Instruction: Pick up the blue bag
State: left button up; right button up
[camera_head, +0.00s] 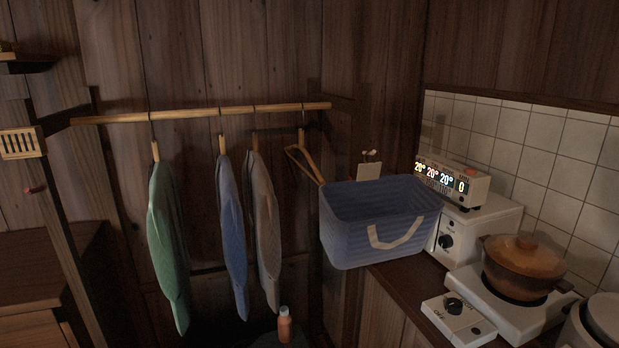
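The blue bag (345,236) is an open-topped, ribbed, basket-like bag with a pale handle (397,238) on its front. It is at the left end of the dark wooden counter, with its left part reaching past the counter's edge. I cannot tell what its underside rests on. The part of its inside that shows looks empty. Neither of my grippers is in view.
A wooden rail (200,113) holds green (168,240), blue (231,235) and grey (263,230) garments. An orange bottle (284,326) stands below. Right of the bag are a display device (452,180), a white appliance (475,228) and a brown pot (522,265) on a burner.

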aim_at(379, 207)
jog(key=i+u, duration=0.35)
jog(key=i, duration=0.55)
